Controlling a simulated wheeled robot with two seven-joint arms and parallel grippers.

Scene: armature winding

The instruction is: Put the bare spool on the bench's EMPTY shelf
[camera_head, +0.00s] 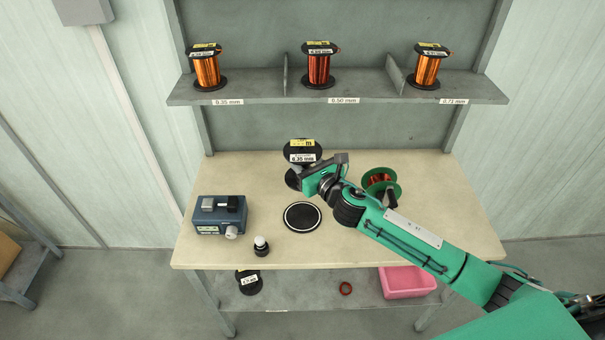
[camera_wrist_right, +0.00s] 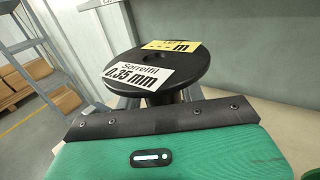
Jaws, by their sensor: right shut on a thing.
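A spool (camera_head: 302,150) with black flanges and a white and yellow label is over the back middle of the bench top. In the right wrist view its top flange (camera_wrist_right: 160,70) reads 0.35 mm. My right gripper (camera_head: 312,180) is shut on this spool between its flanges. The gripper and arm hide most of the core, and I cannot tell whether the spool touches the bench. The lower shelf (camera_head: 315,295) under the bench top holds a black spool (camera_head: 249,282) at its left. My left gripper is not in view.
Several copper-wound spools (camera_head: 318,65) stand on the upper shelf (camera_head: 345,92).

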